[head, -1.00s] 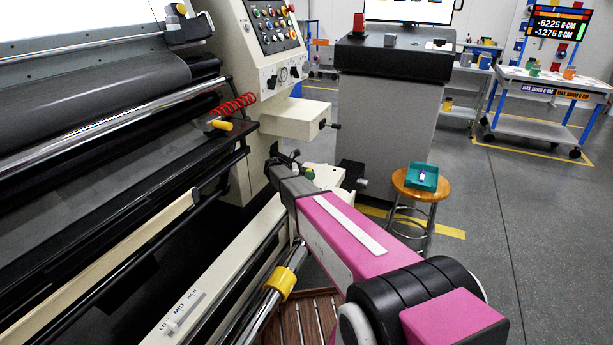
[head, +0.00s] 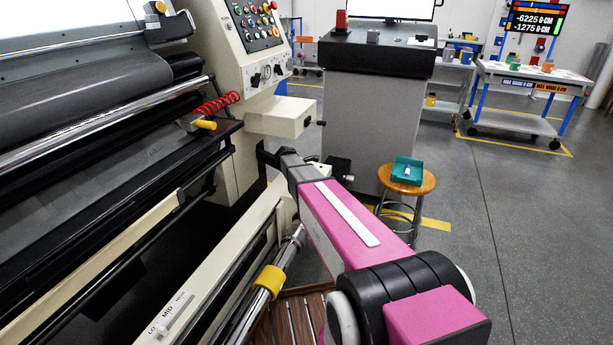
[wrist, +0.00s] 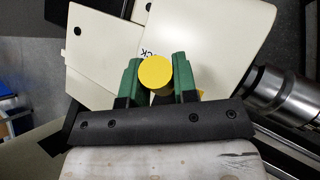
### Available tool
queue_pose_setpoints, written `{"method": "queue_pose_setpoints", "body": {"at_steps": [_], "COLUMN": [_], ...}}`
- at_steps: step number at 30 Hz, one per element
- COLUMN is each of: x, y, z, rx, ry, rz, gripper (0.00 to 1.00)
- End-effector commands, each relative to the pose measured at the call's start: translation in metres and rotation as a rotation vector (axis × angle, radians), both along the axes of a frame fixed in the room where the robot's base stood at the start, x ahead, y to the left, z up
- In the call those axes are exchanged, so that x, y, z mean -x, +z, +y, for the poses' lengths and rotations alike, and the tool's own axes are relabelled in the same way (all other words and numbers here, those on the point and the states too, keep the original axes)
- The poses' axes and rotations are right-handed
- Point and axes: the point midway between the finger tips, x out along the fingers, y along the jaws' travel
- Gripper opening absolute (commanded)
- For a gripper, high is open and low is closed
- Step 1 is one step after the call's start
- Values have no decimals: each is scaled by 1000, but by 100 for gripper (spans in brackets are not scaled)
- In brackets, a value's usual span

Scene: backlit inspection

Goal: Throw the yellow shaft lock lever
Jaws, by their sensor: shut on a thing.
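The yellow shaft lock lever shows in the wrist view as a round yellow knob (wrist: 157,72) in front of a cream panel (wrist: 205,35). My gripper (wrist: 159,85) has green fingers, one on each side of the knob, and is shut on it. Dark lettering ending in "CK" is partly hidden behind the knob. In the head view my pink arm reaches toward the cream machine frame, and the fingers and the lever cannot be made out there.
A metal shaft end (wrist: 280,90) lies close to the right of my gripper. In the head view, a shaft with a yellow collar (head: 271,278) runs beside the cream rail (head: 185,295). A stool (head: 407,180) with a teal tray stands beyond my arm. Open floor lies to the right.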

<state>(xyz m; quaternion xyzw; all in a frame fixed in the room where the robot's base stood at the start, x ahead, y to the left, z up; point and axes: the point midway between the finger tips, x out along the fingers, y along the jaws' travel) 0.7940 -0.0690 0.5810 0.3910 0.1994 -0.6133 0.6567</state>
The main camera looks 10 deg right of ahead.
Motion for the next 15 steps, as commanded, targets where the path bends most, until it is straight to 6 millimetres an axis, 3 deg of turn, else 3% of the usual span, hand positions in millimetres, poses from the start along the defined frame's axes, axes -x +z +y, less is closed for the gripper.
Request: {"method": "queue_pose_setpoints", "body": {"at_steps": [15], "x": [2], "y": [-2], "z": [-2], "rx": [-31], "ry": [-1], "rz": [-20], "gripper": [0]}}
